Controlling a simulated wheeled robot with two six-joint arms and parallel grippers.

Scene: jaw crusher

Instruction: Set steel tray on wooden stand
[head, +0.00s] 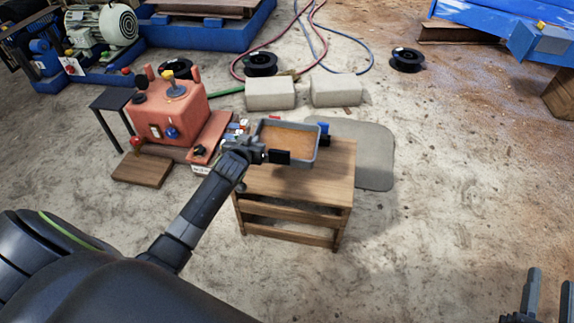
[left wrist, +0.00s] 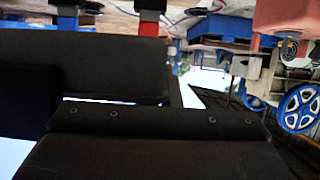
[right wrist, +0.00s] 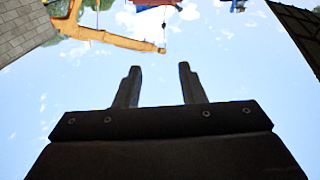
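The steel tray (head: 317,148) is a shallow grey-rimmed box with a brown inside, seen in the head view over the far part of the wooden stand's top. The wooden stand (head: 318,178) is a small table with side rails. My left gripper (head: 272,156) is at the tray's near left corner, a dark finger along its near wall; it looks shut on the tray. Whether the tray touches the stand's top cannot be told. In the left wrist view, dark surfaces hide the grip. My right gripper (head: 548,293) is open and empty, far from the stand; its spread fingers (right wrist: 158,85) show against sky.
Small blue and black items (head: 323,132) are by the tray's right side. A red control box (head: 172,112) stands left of the stand. Two pale blocks (head: 270,94) lie behind it and a grey mat (head: 371,155) to its right. Floor in front and right is mostly clear.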

